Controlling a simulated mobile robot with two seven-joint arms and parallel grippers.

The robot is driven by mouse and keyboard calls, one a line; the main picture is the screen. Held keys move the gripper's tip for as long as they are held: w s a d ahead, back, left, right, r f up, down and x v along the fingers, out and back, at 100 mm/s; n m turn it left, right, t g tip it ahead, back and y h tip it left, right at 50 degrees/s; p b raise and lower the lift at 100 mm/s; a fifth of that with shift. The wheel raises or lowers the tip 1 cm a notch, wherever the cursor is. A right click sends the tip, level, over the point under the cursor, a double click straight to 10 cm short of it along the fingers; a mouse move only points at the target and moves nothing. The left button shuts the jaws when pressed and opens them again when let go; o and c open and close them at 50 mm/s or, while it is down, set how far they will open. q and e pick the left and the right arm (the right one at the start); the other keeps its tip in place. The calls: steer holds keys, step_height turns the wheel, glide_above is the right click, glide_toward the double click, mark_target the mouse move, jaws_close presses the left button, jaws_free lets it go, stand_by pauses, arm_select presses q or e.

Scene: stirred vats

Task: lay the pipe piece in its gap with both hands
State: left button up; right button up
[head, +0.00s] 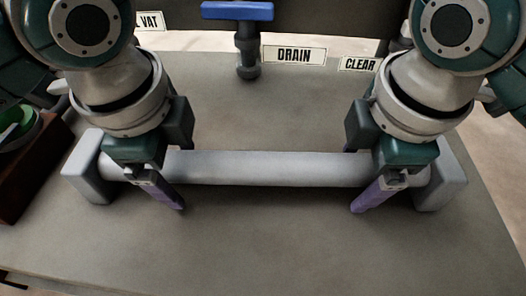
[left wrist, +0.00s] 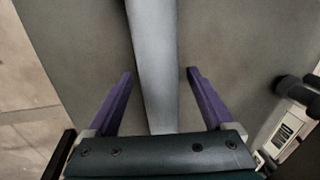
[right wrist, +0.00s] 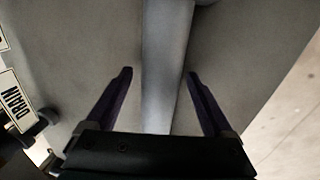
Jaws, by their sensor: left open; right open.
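The grey pipe piece (head: 270,168) lies level between a left end block (head: 84,170) and a right end block (head: 446,178). My arms hide much of both ends, so I cannot tell how they meet the blocks. My left gripper (head: 184,178) is open near the pipe's left end. In the left wrist view its purple fingers stand either side of the pipe (left wrist: 155,50), apart from it. My right gripper (head: 354,179) is open near the right end. In the right wrist view its fingers stand either side of the pipe (right wrist: 165,60), with clearance on both sides.
A blue-handled valve (head: 238,11) stands behind the pipe, beside a DRAIN label (head: 294,54). A CLEAR label (head: 358,64) is at the back right. The grey bench (head: 270,245) is clear in front.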

arm_select(q)
steer(key=shift+c, duration=0.3)
arm_select(e)
steer(key=shift+c, duration=0.3)
arm_select(q)
jaws_close()
arm_select(e)
jaws_close()
arm_select(q)
steer(key=shift+r, duration=0.1)
